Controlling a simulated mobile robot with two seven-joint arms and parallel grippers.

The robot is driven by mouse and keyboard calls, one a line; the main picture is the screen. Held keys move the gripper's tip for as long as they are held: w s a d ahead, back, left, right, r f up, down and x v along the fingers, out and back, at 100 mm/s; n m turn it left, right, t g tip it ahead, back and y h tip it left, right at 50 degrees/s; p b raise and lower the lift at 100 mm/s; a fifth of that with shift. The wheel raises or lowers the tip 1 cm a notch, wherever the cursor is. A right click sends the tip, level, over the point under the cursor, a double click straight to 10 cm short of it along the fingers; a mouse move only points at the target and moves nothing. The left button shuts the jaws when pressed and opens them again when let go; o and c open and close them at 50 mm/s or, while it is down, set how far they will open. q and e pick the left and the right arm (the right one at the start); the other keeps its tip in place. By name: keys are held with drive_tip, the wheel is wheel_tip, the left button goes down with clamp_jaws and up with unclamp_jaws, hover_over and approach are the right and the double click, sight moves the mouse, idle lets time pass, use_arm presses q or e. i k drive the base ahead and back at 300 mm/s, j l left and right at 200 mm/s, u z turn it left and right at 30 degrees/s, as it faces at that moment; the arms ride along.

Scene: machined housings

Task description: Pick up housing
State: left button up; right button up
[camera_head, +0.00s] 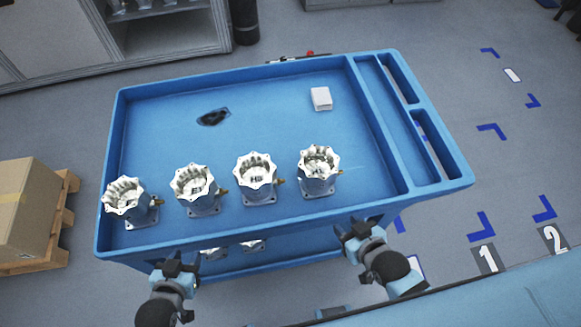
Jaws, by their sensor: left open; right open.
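Several metal housings stand upright in a row along the front of the blue cart's top tray (280,120). From left to right they are the first housing (130,203), the second housing (197,190), the third housing (256,180) and the rightmost housing (319,171). Each has a scalloped open top, a square base and a small brass fitting on its right side. My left gripper (175,264) is open and empty in front of the cart's front edge, below the two left housings. My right gripper (358,229) is open and empty just off the front edge, below and right of the rightmost housing.
A white box (321,99) and a black flat item (213,117) lie farther back in the tray. The tray's raised rim runs between my grippers and the housings. More housings (253,245) show on the lower shelf. A cardboard box (28,212) on a pallet stands at left.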

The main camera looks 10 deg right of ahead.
sight(318, 169)
drive_tip(key=j+u, duration=0.1)
drive_tip(key=u, duration=0.15)
drive_tip(key=i+j+u, duration=0.1)
drive_tip(key=u, duration=0.15)
drive_tip(key=z, duration=1.3)
